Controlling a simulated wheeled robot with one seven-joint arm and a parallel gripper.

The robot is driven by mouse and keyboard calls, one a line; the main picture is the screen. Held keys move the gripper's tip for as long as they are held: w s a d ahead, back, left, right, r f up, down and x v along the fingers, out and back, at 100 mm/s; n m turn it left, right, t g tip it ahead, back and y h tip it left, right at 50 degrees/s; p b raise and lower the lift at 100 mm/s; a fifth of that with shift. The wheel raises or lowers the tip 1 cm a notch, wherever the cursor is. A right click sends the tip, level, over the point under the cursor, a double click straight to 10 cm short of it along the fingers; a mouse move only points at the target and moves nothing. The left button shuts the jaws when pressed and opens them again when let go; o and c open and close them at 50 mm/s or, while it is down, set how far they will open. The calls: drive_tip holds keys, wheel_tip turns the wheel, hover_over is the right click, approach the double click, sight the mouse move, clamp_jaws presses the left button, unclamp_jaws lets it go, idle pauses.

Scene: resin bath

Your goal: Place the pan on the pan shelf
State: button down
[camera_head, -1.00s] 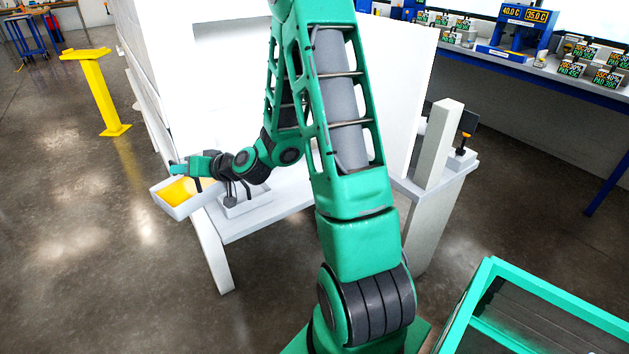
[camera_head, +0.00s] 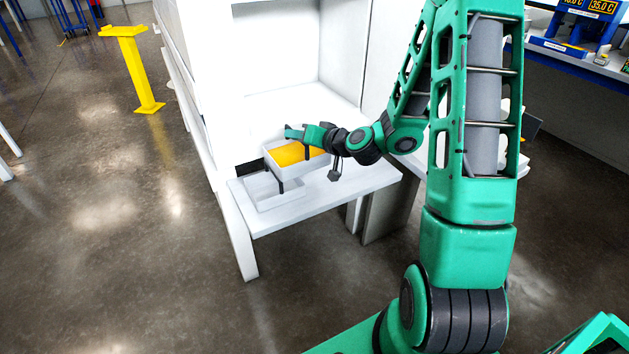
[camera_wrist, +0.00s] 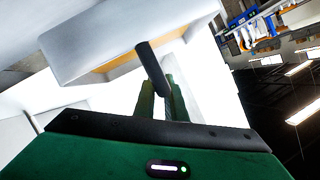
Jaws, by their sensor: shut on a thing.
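The pan (camera_head: 271,163) is a white rectangular box with an orange inside. It is roughly level in the head view. My gripper (camera_head: 298,132) is shut on its dark bar-like handle, and the pan also shows in the wrist view (camera_wrist: 120,42). The fingers (camera_wrist: 168,95) meet at the dark bar there. The pan appears above the back of a shallow white tray-like frame (camera_head: 262,203) on a white shelf (camera_head: 345,189). Whether it touches anything beneath is unclear. No label shows which surface is the pan shelf.
A large white cabinet (camera_head: 188,60) with an open recess (camera_head: 290,105) stands behind the shelf. A yellow post (camera_head: 137,70) stands at the left on open floor. A blue-edged bench with displays is at the upper right.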

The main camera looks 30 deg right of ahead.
drive_tip(key=w+d+f, duration=0.3)
drive_tip(key=w+d, duration=0.1)
drive_tip(key=d, duration=0.7)
drive_tip(key=shift+h, duration=0.3)
drive_tip(key=shift+w+d+f, duration=0.1)
drive_tip(key=shift+d+f, duration=0.05)
drive_tip(key=shift+f, duration=1.5)
drive_tip(key=shift+w+d+f, duration=0.1)
drive_tip(key=shift+d+f, duration=0.1)
drive_tip(key=shift+f, duration=1.4)
drive_tip(key=shift+w+d+f, duration=0.1)
drive_tip(key=shift+d+f, duration=0.05)
drive_tip(key=shift+f, duration=1.5)
drive_tip(key=c, duration=1.8)
unclamp_jaws()
drive_tip(key=shift+f, duration=0.1)
